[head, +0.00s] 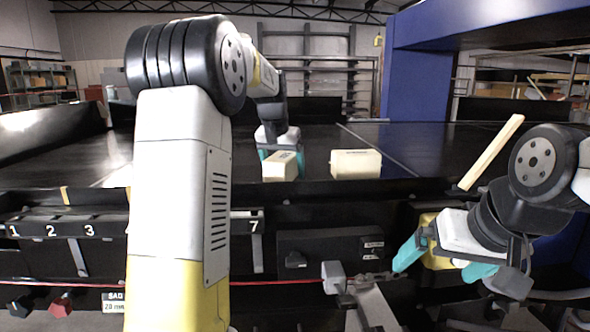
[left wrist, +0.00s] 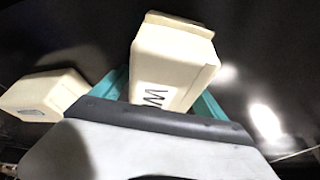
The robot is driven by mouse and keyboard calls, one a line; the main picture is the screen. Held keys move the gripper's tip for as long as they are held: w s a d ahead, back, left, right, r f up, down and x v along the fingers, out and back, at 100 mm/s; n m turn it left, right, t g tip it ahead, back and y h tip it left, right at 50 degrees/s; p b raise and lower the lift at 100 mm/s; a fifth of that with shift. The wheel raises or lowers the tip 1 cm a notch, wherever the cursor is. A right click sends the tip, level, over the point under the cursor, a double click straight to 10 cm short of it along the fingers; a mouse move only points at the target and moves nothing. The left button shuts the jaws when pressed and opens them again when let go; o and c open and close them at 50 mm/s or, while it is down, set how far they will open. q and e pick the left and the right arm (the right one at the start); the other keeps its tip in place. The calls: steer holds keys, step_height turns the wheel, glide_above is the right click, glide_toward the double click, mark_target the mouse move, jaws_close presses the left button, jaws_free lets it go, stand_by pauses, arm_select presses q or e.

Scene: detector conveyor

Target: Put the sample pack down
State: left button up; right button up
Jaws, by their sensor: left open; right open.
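A cream sample pack (head: 279,170) appears to rest on the dark conveyor belt (head: 405,145). My left gripper (head: 282,158) is open, its teal fingers on either side of this pack. In the left wrist view the pack (left wrist: 174,62) stands between the open fingers, with a dark letter like a W on its near face. Contact with the fingers cannot be told. A second cream pack (head: 356,164) lies just to the right in the head view; a pack at the left of the wrist view (left wrist: 42,95) appears to be this one. My right gripper (head: 442,264) is open, low at the right.
A numbered strip (head: 70,230) runs along the conveyor's front. A dark control box (head: 330,250) sits below the belt. A pale wooden bar (head: 491,153) slants up near my right arm. A blue frame (head: 415,85) stands behind. The belt right of the packs is clear.

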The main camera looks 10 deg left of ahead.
arm_select(q)
steer(key=v, duration=1)
steer(key=shift+s+r, duration=0.1)
steer(key=shift+r, duration=0.2)
steer(key=shift+s+a+r, duration=0.1)
steer(key=shift+s+r, duration=0.35)
steer(key=shift+r, duration=0.1)
steer(key=s+d+f, duration=0.1)
steer(key=s+f, duration=0.3)
steer(key=s, duration=0.5)
steer(key=s+d+f+t+h, duration=0.1)
steer(key=s+f, duration=0.4)
steer(key=s, duration=0.5)
steer(key=s+d+f, duration=0.3)
steer(key=s+f, duration=0.2)
steer(key=s, duration=0.5)
steer(key=shift+s+n+t+h, duration=0.2)
steer(key=shift+n+t+h, duration=0.2)
steer(key=shift+o, duration=0.4)
steer(key=shift+d+f, duration=0.1)
steer(key=shift+f, duration=0.05)
